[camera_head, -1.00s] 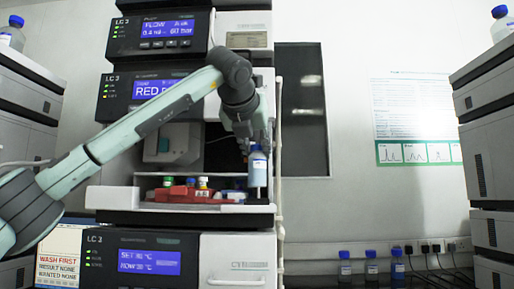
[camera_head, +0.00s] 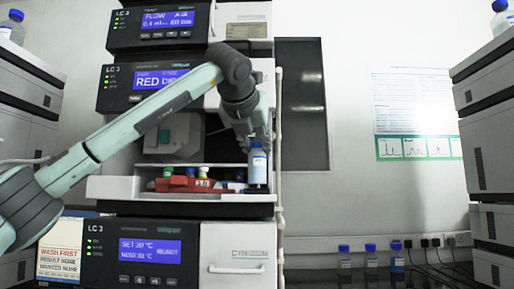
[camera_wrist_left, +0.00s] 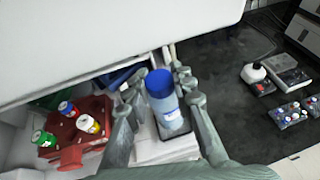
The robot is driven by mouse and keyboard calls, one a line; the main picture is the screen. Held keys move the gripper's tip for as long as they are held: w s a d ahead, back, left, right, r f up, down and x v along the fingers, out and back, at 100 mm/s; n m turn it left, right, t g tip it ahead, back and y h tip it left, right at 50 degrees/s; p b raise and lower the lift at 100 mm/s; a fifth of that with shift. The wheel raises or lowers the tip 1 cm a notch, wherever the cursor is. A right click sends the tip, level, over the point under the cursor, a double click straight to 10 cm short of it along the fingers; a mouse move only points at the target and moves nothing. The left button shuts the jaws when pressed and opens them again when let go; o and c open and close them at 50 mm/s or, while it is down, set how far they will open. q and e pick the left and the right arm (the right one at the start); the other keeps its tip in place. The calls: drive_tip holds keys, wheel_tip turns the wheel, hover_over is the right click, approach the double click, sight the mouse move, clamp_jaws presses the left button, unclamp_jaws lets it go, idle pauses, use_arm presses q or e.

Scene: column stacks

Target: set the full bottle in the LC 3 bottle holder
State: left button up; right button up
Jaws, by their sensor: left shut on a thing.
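The full bottle (camera_head: 257,168), clear with a blue cap and pale blue contents, stands upright at the right end of the open bay of the LC 3 stack (camera_head: 150,250). My left gripper (camera_head: 256,142) comes down from above and is shut on it near the top. In the left wrist view the bottle (camera_wrist_left: 163,105) is between the two fingers (camera_wrist_left: 160,108). A dark-edged holder (camera_head: 258,188) is directly under the bottle; I cannot tell whether the base touches its floor. My right gripper is not in view.
A red rack (camera_head: 190,185) with several capped vials is left of the bottle; it also shows in the left wrist view (camera_wrist_left: 75,130). A pale vertical pipe (camera_head: 279,150) runs close on the right. Several blue-capped bottles (camera_head: 370,258) stand on the bench.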

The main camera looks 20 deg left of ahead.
use_arm(q)
drive_tip(key=shift+f+b, duration=0.9)
idle(0.7)
idle(0.3)
drive_tip(key=o, duration=1.1)
drive_tip(key=shift+c, duration=0.2)
drive_tip(key=v, duration=1.2)
